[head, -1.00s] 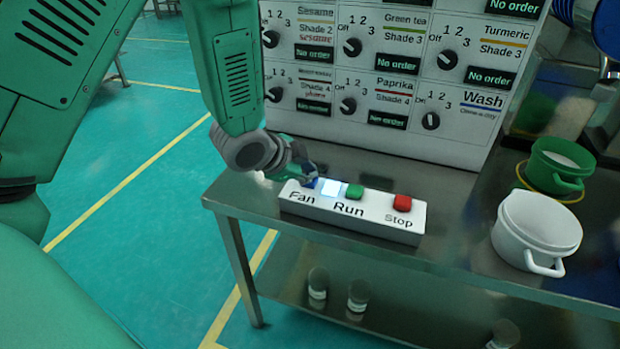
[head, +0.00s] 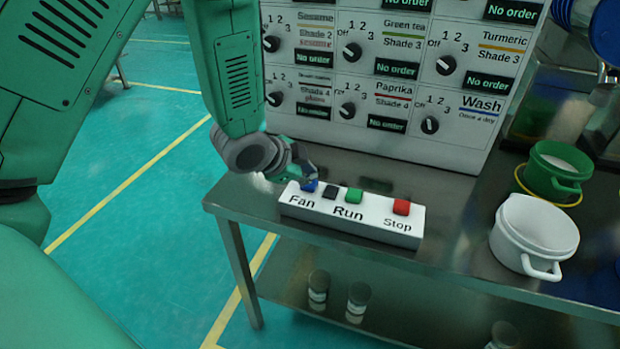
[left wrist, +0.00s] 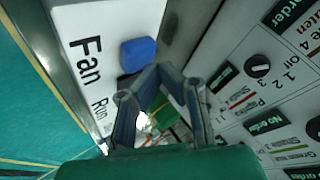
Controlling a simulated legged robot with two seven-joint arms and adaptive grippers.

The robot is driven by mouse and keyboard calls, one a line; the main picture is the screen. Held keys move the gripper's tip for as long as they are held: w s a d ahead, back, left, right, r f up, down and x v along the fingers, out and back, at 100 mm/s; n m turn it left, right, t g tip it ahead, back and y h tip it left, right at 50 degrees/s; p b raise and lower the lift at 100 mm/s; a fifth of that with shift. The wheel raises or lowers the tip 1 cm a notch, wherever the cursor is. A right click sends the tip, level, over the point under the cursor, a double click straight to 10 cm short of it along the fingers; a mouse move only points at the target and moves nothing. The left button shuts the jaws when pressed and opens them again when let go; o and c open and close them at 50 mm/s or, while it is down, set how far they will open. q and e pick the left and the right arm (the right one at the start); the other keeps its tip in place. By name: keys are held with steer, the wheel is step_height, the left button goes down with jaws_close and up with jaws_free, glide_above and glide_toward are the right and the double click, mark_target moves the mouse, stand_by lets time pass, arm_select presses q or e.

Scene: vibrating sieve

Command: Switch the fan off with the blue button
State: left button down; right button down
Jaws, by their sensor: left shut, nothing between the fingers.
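The white button box (head: 375,226) stands on the near left part of the metal table. The blue button (head: 309,186) is at its left end above the word Fan. A small dark indicator (head: 330,191) sits next to it, unlit. My left gripper (head: 307,170) is shut and empty, with its tips just behind and above the blue button. In the left wrist view the blue button (left wrist: 138,54) is fully seen just beyond the shut fingertips (left wrist: 158,70). Whether they touch it I cannot tell. My right gripper is not in view.
The same box carries a green Run button (head: 354,195) and a red Stop button (head: 401,207). A panel with knobs (head: 400,130) rises behind it. A white pot (head: 535,232) and a green pot (head: 556,168) stand on the right of the table.

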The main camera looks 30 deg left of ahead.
arm_select(q)
steer(key=shift+r, duration=0.25)
step_height(320, 180, up, 5)
steer(key=p, duration=0.5)
steer(key=shift+r, duration=0.1)
stand_by(0.3)
stand_by(0.4)
